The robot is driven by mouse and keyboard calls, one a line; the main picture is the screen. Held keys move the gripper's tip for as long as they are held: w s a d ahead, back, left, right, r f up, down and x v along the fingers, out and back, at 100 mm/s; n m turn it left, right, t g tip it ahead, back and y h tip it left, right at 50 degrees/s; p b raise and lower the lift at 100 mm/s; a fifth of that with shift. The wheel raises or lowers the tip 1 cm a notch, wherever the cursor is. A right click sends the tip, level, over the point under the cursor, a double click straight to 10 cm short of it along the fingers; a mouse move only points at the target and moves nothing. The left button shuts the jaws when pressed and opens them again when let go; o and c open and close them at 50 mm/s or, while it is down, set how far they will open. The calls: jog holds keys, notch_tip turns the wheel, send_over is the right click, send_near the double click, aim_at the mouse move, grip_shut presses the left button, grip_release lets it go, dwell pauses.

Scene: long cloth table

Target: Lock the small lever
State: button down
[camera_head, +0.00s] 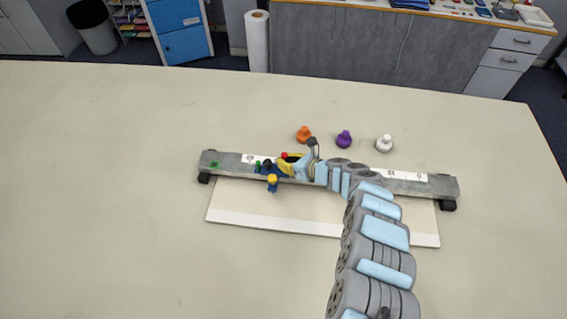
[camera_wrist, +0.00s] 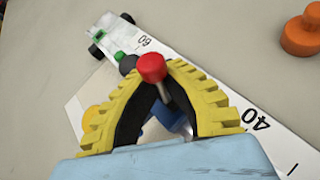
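A lever with a red knob (camera_wrist: 152,67) and a short metal shaft stands between the yellow ribbed fingers of my gripper (camera_wrist: 153,72) in the wrist view. The fingers arch inward on both sides of it, their tips close to the knob. Whether they press on it is unclear. In the head view the red knob (camera_head: 284,156) shows beside the yellow fingers (camera_head: 292,163), over the left half of the grey rail (camera_head: 232,164). Levers with a black knob (camera_head: 267,163), a green knob (camera_head: 258,166) and a yellow knob (camera_head: 272,180) crowd just left of my gripper. The lever bases are partly hidden.
Orange (camera_head: 304,134), purple (camera_head: 344,139) and white (camera_head: 384,143) knobbed pieces stand behind the rail. A white board (camera_head: 270,222) lies under and in front of it. Number labels run along the rail. My arm covers part of the rail's right half. The table is clear at left.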

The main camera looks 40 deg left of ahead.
jog(key=shift+w+a+f+m+g+h+b, duration=0.25)
jog(key=shift+m+g+h+b, duration=0.15)
jog(key=shift+b, duration=1.25)
jog(key=shift+w+a+f+m+g+h+b, duration=0.1)
jog(key=shift+w+f+m+g+h+b, duration=0.25)
jog(key=shift+b, duration=1.3)
jog(key=shift+s+r+h+b, duration=0.15)
jog(key=shift+h+b, duration=0.1)
jog(key=shift+b, duration=0.7)
jog(key=shift+m+g+b, duration=0.25)
jog(key=shift+m+b, duration=0.1)
jog(key=shift+b, duration=0.35)
jog(key=shift+r+h+b, duration=0.15)
jog(key=shift+h+b, duration=0.15)
jog(key=shift+b, duration=0.25)
jog(key=c, duration=1.1)
grip_release()
jog(key=shift+d, duration=0.1)
jog(key=v, duration=1.2)
jog(key=shift+w, duration=0.2)
